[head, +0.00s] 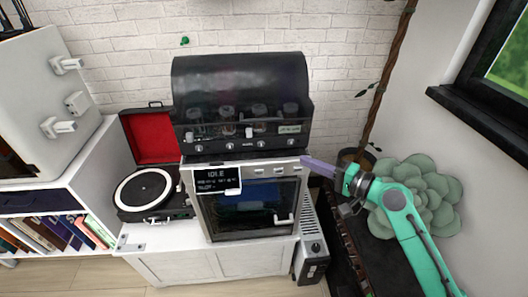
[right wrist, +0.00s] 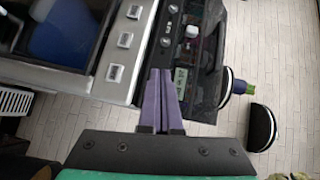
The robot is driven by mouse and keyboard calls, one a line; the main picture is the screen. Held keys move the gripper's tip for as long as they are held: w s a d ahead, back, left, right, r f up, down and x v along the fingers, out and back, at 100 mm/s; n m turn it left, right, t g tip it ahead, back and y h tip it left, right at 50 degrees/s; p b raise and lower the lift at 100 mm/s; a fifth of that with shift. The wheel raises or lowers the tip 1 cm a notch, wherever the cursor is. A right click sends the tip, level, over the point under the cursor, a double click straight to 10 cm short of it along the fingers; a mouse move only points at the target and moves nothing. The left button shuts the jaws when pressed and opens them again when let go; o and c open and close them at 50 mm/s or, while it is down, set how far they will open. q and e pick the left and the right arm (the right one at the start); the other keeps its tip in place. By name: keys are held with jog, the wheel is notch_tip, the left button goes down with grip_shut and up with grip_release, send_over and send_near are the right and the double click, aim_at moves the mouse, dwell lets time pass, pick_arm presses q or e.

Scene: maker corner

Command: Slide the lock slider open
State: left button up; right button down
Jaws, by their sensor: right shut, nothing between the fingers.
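No part is clearly marked as the lock slider. A small white knob (head: 249,132) sits on the front of the black machine with the clear hood (head: 240,82); the knob also shows in the right wrist view (right wrist: 192,31). Another small pale piece (head: 189,136) is at that front's left end. My right gripper (head: 308,162) is shut and empty, its purple fingers beside the upper right corner of the white oven-like unit (head: 247,237). In the right wrist view the fingertips (right wrist: 160,72) lie together, apart from the knob. My left gripper is not in view.
The white unit has a display reading IDLE (head: 217,180), several pale buttons and a door handle (head: 284,219). A turntable (head: 152,191) stands left. A white cabinet (head: 30,85) with protruding fittings is further left. A pale green plant (head: 425,190) is behind my right arm.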

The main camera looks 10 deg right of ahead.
aim_at(249, 133)
jog(key=shift+m+t+y, duration=0.4)
jog(key=shift+y, duration=0.2)
notch_tip(249, 133, up, 4)
jog(key=shift+w+a+r, duration=0.1)
jog(key=p+x, duration=0.4)
jog(key=x, duration=0.6)
jog(key=shift+a+r+p, duration=0.1)
jog(key=shift+r+p, duration=0.05)
jog(key=shift+p, duration=0.15)
jog(key=a+p, duration=0.2)
jog(key=a, duration=0.1)
jog(key=shift+a, duration=0.45)
jog(key=shift+f, duration=0.3)
